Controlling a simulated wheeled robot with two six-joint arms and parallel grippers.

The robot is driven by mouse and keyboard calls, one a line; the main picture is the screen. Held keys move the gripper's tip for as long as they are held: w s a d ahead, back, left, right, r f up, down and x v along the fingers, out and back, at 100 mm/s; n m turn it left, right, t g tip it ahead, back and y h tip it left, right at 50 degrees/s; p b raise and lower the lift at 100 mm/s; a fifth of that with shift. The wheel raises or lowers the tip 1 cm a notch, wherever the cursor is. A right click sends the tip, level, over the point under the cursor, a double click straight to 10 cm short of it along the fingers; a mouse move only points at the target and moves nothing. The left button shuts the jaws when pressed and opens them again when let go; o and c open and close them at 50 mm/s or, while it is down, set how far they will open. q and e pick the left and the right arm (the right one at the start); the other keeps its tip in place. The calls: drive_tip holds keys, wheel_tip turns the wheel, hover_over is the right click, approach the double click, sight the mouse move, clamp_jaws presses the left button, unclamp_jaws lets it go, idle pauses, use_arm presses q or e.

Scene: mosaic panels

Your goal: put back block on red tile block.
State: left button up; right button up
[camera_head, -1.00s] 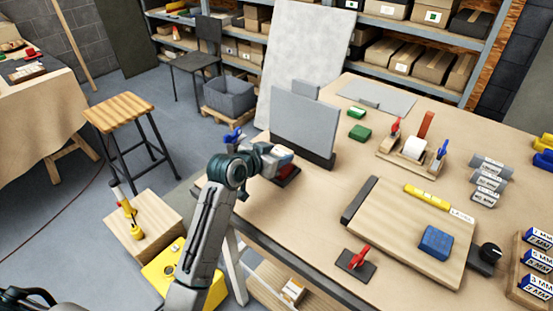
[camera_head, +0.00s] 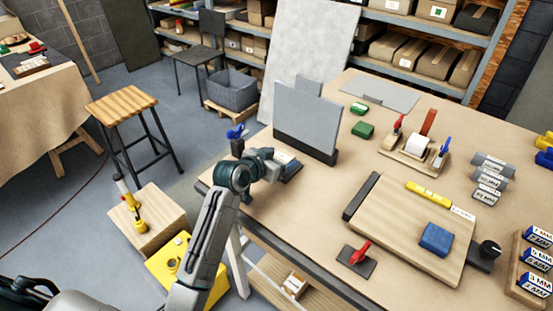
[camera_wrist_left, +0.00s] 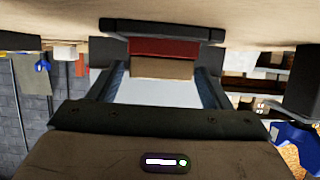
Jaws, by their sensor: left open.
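My left gripper (camera_head: 276,167) is low at the table's left edge, in front of the grey upright panel. In the left wrist view, which looks upside down, its dark fingers stand apart on both sides. Between and beyond them is a tan block (camera_wrist_left: 162,69). It appears to rest against the upper face of a red tile block (camera_wrist_left: 165,47), which sits on a dark base (camera_wrist_left: 160,30). Whether the fingers touch the tan block I cannot tell. In the head view the gripper hides most of these blocks. My right gripper is not in view.
The grey panel (camera_head: 307,115) stands close behind the gripper. Green blocks (camera_head: 362,130) lie to its right. A wooden board (camera_head: 385,228) with a blue block (camera_head: 436,239) and a red-handled tool (camera_head: 359,254) are further right. The table (camera_head: 300,210) is clear between.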

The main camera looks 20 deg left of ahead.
use_arm(q)
drive_tip(key=b+v, duration=0.2)
drive_tip(key=v, duration=0.9)
drive_tip(key=shift+w+r, duration=0.1)
drive_tip(key=shift+s+a+r, duration=0.2)
drive_tip(key=shift+s+r, duration=0.1)
drive_tip(key=shift+s, duration=0.2)
idle(0.5)
